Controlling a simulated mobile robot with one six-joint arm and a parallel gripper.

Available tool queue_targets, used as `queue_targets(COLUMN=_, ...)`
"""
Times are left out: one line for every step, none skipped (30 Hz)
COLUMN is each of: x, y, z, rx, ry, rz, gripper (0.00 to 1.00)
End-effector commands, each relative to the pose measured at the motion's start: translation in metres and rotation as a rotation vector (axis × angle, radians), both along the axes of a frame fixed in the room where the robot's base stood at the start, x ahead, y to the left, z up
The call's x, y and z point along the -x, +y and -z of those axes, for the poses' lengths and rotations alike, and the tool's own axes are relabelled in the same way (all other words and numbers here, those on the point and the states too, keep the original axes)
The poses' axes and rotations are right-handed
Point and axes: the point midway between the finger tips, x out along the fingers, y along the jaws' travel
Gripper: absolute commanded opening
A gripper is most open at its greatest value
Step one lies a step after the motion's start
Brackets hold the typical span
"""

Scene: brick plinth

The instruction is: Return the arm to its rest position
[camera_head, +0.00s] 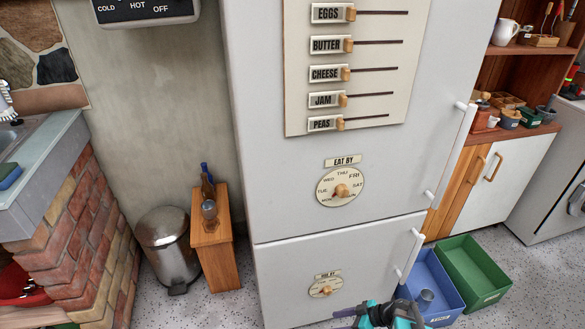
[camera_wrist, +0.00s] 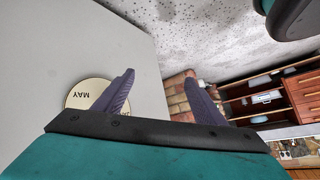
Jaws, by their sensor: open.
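My gripper (camera_wrist: 160,95) is open and empty in the wrist view, its two dark purple fingers spread apart. The white fridge (camera_head: 275,190) fills the middle of the head view. A round cream dial (camera_head: 326,287) is on its lower door, left of my arm. A cream dial reading MAY (camera_wrist: 85,94) shows in the wrist view, partly hidden behind the left finger. I cannot tell whether the finger touches it.
A blue crate (camera_head: 437,290) holding a grey cup and a green crate (camera_head: 478,271) stand on the floor right of the fridge. A metal bin (camera_head: 165,240) and a small wooden stand (camera_head: 213,255) with bottles are to the left. Brickwork (camera_head: 75,240) stands further left.

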Motion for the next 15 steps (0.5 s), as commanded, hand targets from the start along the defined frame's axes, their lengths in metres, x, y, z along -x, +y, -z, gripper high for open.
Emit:
queue_targets(x=0.01, y=0.013, z=-0.011, rx=0.012, ry=0.035, rz=-0.028, gripper=0.64)
queue_targets(x=0.015, y=0.019, z=-0.013, rx=0.018, ry=0.058, rz=-0.04, gripper=0.64)
queue_targets(x=0.022, y=0.026, z=-0.015, rx=0.031, ry=0.089, rz=-0.056, gripper=0.64)
queue_targets(x=0.028, y=0.031, z=-0.016, rx=0.041, ry=0.111, rz=-0.068, gripper=0.64)
queue_targets(x=0.034, y=0.037, z=-0.018, rx=0.051, ry=0.135, rz=-0.079, gripper=0.64)
queue_targets(x=0.042, y=0.043, z=-0.02, rx=0.067, ry=0.166, rz=-0.093, gripper=0.64)
queue_targets(x=0.048, y=0.047, z=-0.022, rx=0.079, ry=0.19, rz=-0.102, gripper=0.64)
queue_targets(x=0.054, y=0.051, z=-0.024, rx=0.092, ry=0.214, rz=-0.111, gripper=0.64)
queue_targets(x=0.063, y=0.056, z=-0.026, rx=0.113, ry=0.249, rz=-0.123, gripper=0.64)
queue_targets(x=0.069, y=0.059, z=-0.028, rx=0.128, ry=0.274, rz=-0.13, gripper=0.64)
queue_targets(x=0.075, y=0.063, z=-0.03, rx=0.146, ry=0.3, rz=-0.136, gripper=0.64)
queue_targets(x=0.084, y=0.066, z=-0.032, rx=0.171, ry=0.335, rz=-0.144, gripper=0.64)
queue_targets(x=0.091, y=0.068, z=-0.034, rx=0.191, ry=0.361, rz=-0.149, gripper=0.64)
queue_targets(x=0.098, y=0.07, z=-0.036, rx=0.213, ry=0.388, rz=-0.151, gripper=0.64)
queue_targets(x=0.107, y=0.072, z=-0.038, rx=0.243, ry=0.426, rz=-0.152, gripper=0.64)
